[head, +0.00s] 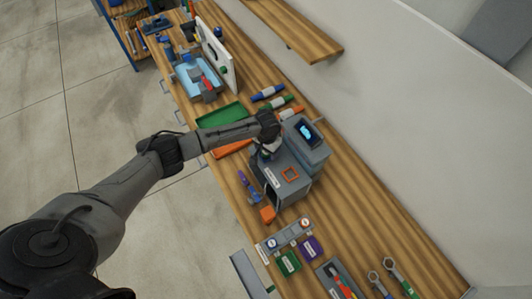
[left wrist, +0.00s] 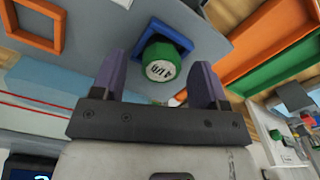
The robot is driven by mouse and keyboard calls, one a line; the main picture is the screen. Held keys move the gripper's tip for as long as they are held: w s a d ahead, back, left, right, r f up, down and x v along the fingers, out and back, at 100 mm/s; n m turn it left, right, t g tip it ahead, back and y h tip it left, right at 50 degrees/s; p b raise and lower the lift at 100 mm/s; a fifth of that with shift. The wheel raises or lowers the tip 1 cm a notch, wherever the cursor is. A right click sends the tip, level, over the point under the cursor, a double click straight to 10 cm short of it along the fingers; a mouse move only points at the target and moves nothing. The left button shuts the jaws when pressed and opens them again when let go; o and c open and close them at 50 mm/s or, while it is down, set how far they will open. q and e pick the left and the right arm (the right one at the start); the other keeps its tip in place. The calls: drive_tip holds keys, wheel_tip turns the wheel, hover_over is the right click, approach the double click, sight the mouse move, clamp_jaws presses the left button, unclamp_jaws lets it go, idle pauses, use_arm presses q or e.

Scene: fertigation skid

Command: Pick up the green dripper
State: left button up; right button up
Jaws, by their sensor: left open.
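The green dripper (left wrist: 162,62) shows in the left wrist view as a small green cylinder with a white label on its end face. It sits in a blue square frame (left wrist: 181,39) on a grey surface. My left gripper (left wrist: 160,76) is open, with one purple-grey finger on either side of the dripper in the picture; I see no contact. In the head view my left gripper (head: 267,149) is over the far side of the grey box unit (head: 288,190), and the dripper is hidden there. My right gripper is in neither view.
An orange square frame (head: 289,174) is on the grey unit, beside a taller block with a lit display (head: 306,132). Green (head: 222,115) and orange trays lie behind my arm. Green (head: 288,263) and purple (head: 311,247) blocks and tools lie in front.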

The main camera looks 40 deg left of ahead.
use_arm(q)
drive_tip(key=shift+c, duration=0.2)
drive_tip(key=c, duration=1)
drive_tip(key=shift+o, duration=0.2)
drive_tip(key=shift+r, duration=0.1)
